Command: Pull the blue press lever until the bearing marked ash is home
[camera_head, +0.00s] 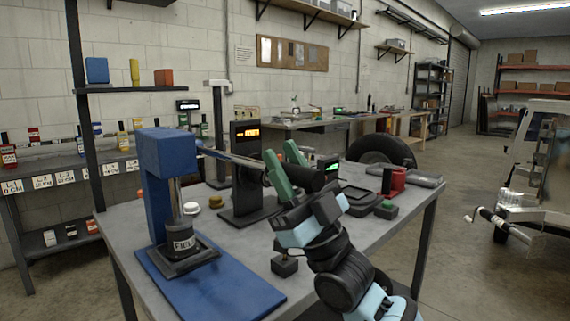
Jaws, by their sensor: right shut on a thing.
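The blue press (165,155) stands on a blue base plate (225,292) at the left of the table. Its grey lever (228,157) sticks out to the right from the head and ends in a black grip (250,173). My right gripper (286,168), with green fingers, is shut on the lever near its grip end. The press ram (176,197) is down over a dark cylindrical part (181,232) whose label seems to read "FIELD". I cannot make out a bearing marked ash. My left gripper is not in view.
A black stand with an orange display (246,134) is behind the lever. Two small round pieces (190,208) lie behind the press. A small black block (285,265) sits near my right arm. A green button box (386,209) and a red block (398,179) are at the right.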

